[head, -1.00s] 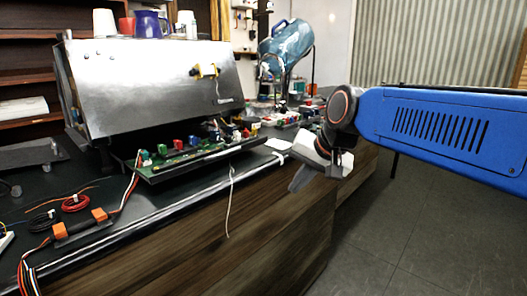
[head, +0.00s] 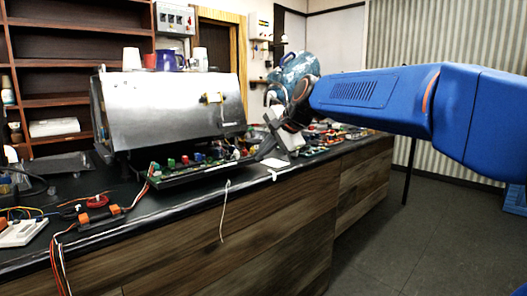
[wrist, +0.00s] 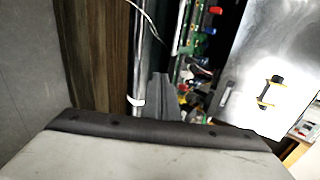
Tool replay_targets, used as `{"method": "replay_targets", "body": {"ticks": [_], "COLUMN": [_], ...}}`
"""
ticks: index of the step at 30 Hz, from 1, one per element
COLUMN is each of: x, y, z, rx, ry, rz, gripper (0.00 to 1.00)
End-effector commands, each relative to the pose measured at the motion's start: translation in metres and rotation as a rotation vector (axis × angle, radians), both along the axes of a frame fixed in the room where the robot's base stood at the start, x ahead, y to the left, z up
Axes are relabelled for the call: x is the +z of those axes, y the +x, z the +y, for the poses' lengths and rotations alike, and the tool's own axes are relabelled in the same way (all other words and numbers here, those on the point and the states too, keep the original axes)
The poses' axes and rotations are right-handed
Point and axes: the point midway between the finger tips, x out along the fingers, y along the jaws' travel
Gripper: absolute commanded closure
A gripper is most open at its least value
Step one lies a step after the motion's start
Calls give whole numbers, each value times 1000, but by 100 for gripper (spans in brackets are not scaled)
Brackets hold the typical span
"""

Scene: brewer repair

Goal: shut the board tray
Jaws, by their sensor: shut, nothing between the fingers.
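The board tray (head: 200,177) juts out from under the front of the steel brewer (head: 175,112), so it stands open. It carries a green circuit board with red, blue, green and white parts. In the wrist view the green board (wrist: 176,68) shows beside the brewer's steel panel (wrist: 268,75). My gripper (head: 263,153) is at the right end of the tray, above the counter; I cannot tell if it touches. In the wrist view its dark fingers (wrist: 162,80) are together and empty, close to the tray's near end.
Cups (head: 165,58) stand on top of the brewer. A blue water jug (head: 293,68) and more boards (head: 335,133) are to the right. The floor in front is clear.

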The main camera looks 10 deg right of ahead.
Motion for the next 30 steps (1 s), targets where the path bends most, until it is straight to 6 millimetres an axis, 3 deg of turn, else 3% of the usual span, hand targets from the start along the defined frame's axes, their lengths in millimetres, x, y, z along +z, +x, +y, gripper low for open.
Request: {"method": "replay_targets", "body": {"ticks": [11, 19, 30], "x": [-47, -44, -44], "y": [41, 66, 72], "z": [28, 45, 48], "rx": [1, 1, 0], "ry": [-1, -2, -2], "rz": [3, -1, 0], "gripper": [100, 100, 100]}}
